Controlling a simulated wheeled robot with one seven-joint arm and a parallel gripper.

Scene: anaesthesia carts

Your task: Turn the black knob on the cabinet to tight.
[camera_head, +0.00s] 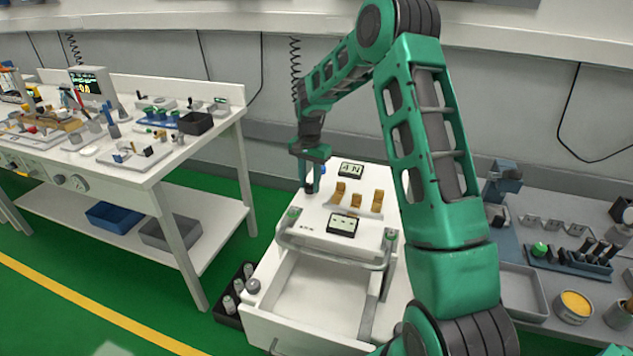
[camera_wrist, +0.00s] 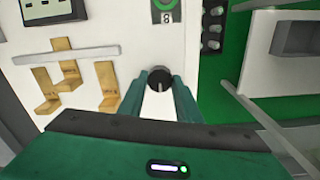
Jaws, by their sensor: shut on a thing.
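The black knob (camera_wrist: 160,76) is on the white cabinet top, between the two green fingers of my gripper (camera_wrist: 158,92) in the wrist view. A pale mark shows on the knob, pointing toward the gripper's palm. My gripper is shut on the knob. In the head view my gripper (camera_head: 311,186) points down at the back left of the white cabinet (camera_head: 308,220). The knob cannot be made out clearly there.
A round green dial (camera_wrist: 167,4) lies beyond the knob. A black rack (camera_head: 226,318) stands on the floor left of the cabinet. A workbench (camera_head: 150,176) is at left.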

